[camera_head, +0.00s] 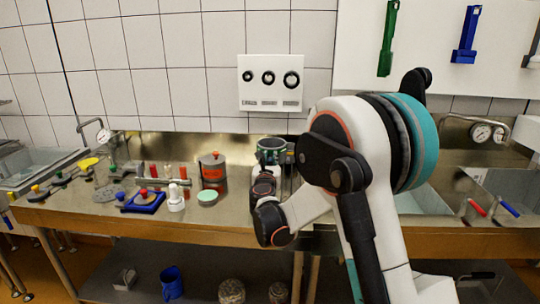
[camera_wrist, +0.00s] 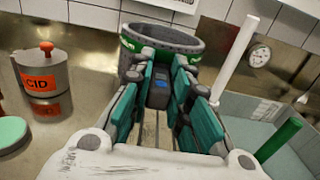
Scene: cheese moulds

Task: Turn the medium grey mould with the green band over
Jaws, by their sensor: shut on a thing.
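The grey mould with the green band (camera_head: 271,145) is at the back of the steel counter, near the tiled wall. It also shows in the wrist view (camera_wrist: 178,37), at the top middle beyond my fingers. Its wide rim faces up and it looks nearly upright. My gripper (camera_wrist: 163,62) is shut on the near side of the mould's wall. In the head view my wrist hides the lower part of the mould, so I cannot tell whether it touches the counter.
An orange-labelled acid pot (camera_head: 213,170) and a pale green disc (camera_head: 207,197) stand left of the mould. Further left are a blue tray (camera_head: 143,203) and several small tools. A sink (camera_wrist: 250,110) lies to the right, with white (camera_wrist: 240,50) and green (camera_wrist: 279,139) handles nearby.

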